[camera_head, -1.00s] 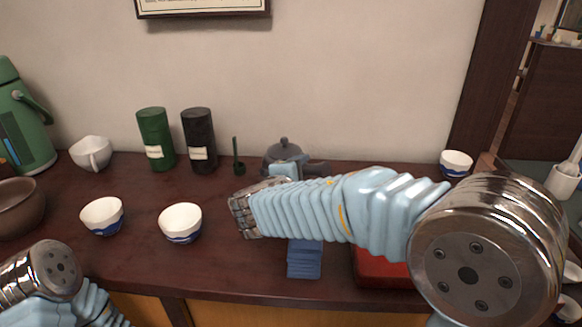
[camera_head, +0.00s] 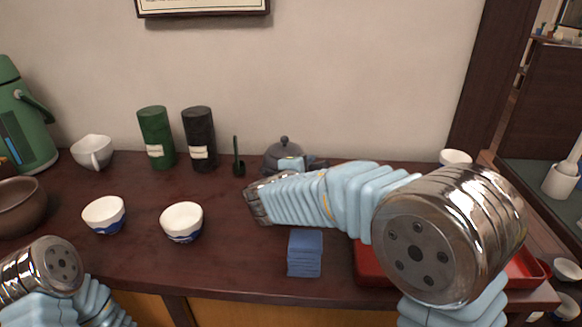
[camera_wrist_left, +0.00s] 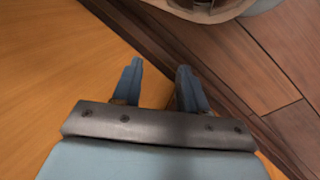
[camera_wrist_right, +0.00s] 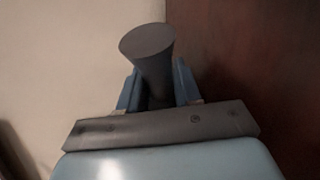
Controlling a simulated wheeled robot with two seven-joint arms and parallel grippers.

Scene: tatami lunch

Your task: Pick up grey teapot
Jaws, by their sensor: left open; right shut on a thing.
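The grey teapot (camera_head: 284,148) stands at the back of the dark counter near the wall, its lid on. My right forearm hides its lower part in the head view. My right gripper (camera_wrist_right: 158,92) is shut on the teapot's dark side handle (camera_wrist_right: 148,45), which sticks up between the fingers in the right wrist view. In the head view a light blue part of my right gripper (camera_head: 291,164) shows in front of the teapot body. Whether the teapot's base touches the counter is hidden. My left gripper (camera_wrist_left: 160,85) is open and empty, away from the teapot.
White-and-blue cups (camera_head: 182,221) stand nearer the front. A blue cloth stack (camera_head: 305,254) and a red tray (camera_head: 369,265) lie at the front edge.

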